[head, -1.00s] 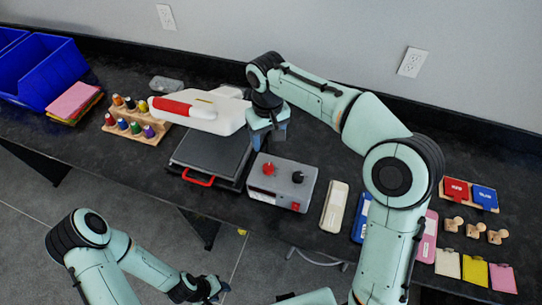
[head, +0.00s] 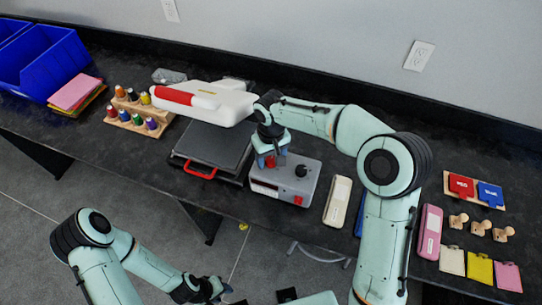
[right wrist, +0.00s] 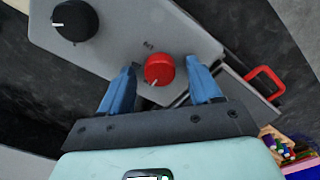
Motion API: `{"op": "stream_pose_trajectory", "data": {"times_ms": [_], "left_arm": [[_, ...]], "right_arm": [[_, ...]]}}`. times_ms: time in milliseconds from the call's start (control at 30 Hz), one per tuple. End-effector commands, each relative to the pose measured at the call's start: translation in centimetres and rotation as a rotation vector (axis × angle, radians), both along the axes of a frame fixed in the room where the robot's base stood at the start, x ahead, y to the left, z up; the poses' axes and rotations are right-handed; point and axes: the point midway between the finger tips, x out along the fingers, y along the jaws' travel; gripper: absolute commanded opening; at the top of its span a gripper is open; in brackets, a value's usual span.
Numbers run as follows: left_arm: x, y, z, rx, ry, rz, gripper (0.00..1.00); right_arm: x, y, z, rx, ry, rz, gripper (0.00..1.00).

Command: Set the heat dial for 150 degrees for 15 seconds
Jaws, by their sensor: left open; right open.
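In the head view the right gripper (head: 270,160) partly hides the red dial. My left gripper (head: 205,290) is low at the front, off the table, open.
The heat press (head: 215,145) with a red front handle (head: 201,172) stands left of the box. A cream tool (head: 338,200) lies close on its right. Thread spools (head: 138,110), blue bins (head: 45,62), stamps (head: 478,227) and cards (head: 479,266) are farther off.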

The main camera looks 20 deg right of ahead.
Motion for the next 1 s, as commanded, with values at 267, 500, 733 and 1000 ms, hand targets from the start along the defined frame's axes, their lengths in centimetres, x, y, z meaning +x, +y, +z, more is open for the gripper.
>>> {"op": "stream_pose_trajectory", "data": {"times_ms": [267, 500, 733, 1000], "left_arm": [[0.01, 0.01, 0.01, 0.000, 0.000, 0.000, 0.43], [-0.03, 0.01, -0.04, 0.000, 0.000, 0.000, 0.43], [-0.24, 0.00, -0.33, 0.000, 0.002, 0.000, 0.43], [-0.63, 0.00, -0.89, 0.000, 0.007, 0.000, 0.43]], "right_arm": [[0.00, -0.01, 0.02, 0.000, 0.000, 0.000, 0.07], [0.00, -0.01, 0.03, 0.000, 0.000, -0.013, 0.07], [-0.03, 0.04, 0.00, 0.000, 0.000, -0.100, 0.07], [-0.04, 0.03, -0.01, -0.001, 0.000, -0.316, 0.07]]}}
